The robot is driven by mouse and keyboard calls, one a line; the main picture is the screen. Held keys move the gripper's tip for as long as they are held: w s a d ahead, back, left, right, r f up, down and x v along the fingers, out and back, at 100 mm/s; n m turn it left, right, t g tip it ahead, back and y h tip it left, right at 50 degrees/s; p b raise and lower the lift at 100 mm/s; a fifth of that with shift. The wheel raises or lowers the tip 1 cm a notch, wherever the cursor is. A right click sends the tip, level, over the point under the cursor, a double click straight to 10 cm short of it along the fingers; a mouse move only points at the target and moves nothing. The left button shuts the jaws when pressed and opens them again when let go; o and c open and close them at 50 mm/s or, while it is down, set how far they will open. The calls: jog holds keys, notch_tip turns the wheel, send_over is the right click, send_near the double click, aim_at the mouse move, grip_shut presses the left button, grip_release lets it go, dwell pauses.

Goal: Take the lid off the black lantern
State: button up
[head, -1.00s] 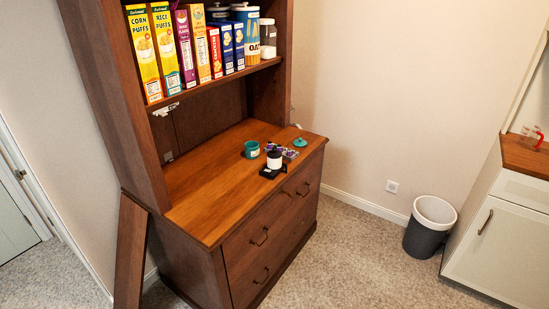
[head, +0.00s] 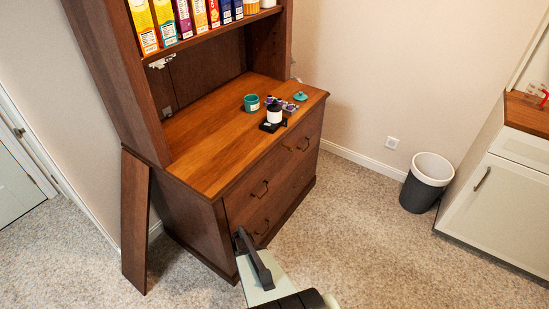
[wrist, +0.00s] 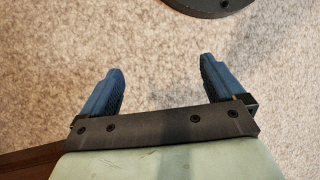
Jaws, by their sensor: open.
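A small dark-topped item with a white body, which looks like the black lantern (head: 274,115), stands on the hutch's wooden counter near the front edge. It sits at a dark flat base or tray (head: 267,127). Its lid seems to be the dark top, but it is too small to make out clearly. My gripper (wrist: 160,66) is open and empty in the wrist view, its two blue fingers apart over bare carpet. In the head view my gripper is low in front of the drawers, below the counter and well away from the lantern.
A teal mug (head: 251,103) stands left of the lantern. A tray of purple items (head: 289,107) and a teal lid-like piece (head: 301,96) lie to its right. Cereal boxes fill the shelf above. The counter's left (head: 205,150) is clear. A bin (head: 427,182) stands right.

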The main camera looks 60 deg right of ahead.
jog(key=s+d+r+m, duration=0.1)
jog(key=s+d+m, duration=0.15)
jog(key=d, duration=1.05)
jog(key=s+d+r+m, duration=0.1)
jog(key=d+r+m, duration=0.15)
jog(key=d, duration=1.05)
jog(key=d+r+m+t+h, duration=0.15)
jog(key=d+r+m, duration=0.25)
jog(key=d+r, duration=1.3)
jog(key=w+d+r+m+h, duration=0.1)
jog(key=w+d+r, duration=0.1)
jog(key=d+r, duration=0.4)
jog(key=w+d+r+h, duration=0.1)
jog(key=w+d+r, duration=0.15)
jog(key=r, duration=0.65)
notch_tip(320, 180, up, 32)
jog(key=n+t, duration=0.4)
jog(key=n, duration=0.2)
send_over(274, 106)
jog(key=d, duration=0.1)
jog(key=shift+s+d+f+y, duration=0.1)
jog(key=shift+s+f+y, duration=0.05)
jog(key=shift+s+y, duration=0.1)
jog(key=shift+w+a, duration=0.25)
jog(key=shift+w, duration=0.05)
notch_tip(274, 106, down, 13)
jog(key=shift+w+f, duration=0.1)
jog(key=shift+f, duration=0.1)
